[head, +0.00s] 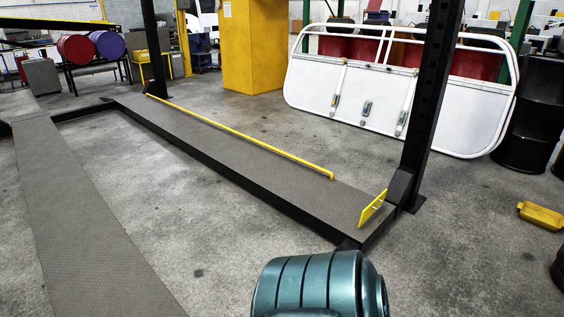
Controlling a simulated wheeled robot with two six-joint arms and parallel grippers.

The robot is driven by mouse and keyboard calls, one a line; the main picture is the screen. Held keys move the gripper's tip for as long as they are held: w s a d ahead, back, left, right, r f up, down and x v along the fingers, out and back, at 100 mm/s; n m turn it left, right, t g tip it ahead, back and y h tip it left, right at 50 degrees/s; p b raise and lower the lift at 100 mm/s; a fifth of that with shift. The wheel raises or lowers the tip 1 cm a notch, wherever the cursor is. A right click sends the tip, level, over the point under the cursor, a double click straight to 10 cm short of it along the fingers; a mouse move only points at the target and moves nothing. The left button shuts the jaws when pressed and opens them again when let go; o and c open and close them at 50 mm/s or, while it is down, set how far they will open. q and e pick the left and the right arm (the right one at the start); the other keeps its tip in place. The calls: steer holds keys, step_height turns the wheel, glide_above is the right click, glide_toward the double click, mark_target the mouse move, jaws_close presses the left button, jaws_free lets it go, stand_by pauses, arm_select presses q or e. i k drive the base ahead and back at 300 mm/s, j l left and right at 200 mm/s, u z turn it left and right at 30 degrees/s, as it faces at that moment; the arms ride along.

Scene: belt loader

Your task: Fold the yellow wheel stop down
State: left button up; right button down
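The yellow wheel stop (372,208) is a small yellow plate at the near right end of the grey right-hand runway (250,172). It stands raised, with its face tilted up from the runway surface. Its lower edge meets the runway, close to the foot of a black post (424,110). Neither of my grippers shows in the head view.
A long yellow rail (240,135) runs along the right runway. A second grey runway (75,215) lies at left, with bare concrete between. A white panel (385,95), a black drum (533,120) and a yellow block (540,215) are at right.

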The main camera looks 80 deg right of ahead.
mark_target(376, 203)
steer(key=z, duration=3.25)
steer(key=i+l+z, duration=0.4)
steer(key=l, duration=0.25)
steer(key=i+l+z, duration=0.85)
steer(key=i, duration=0.3)
steer(key=i+j+u, duration=0.1)
steer(key=i+u, duration=0.85)
steer(key=i+l+u, duration=0.25)
steer(key=u, duration=0.25)
steer(key=i, duration=0.15)
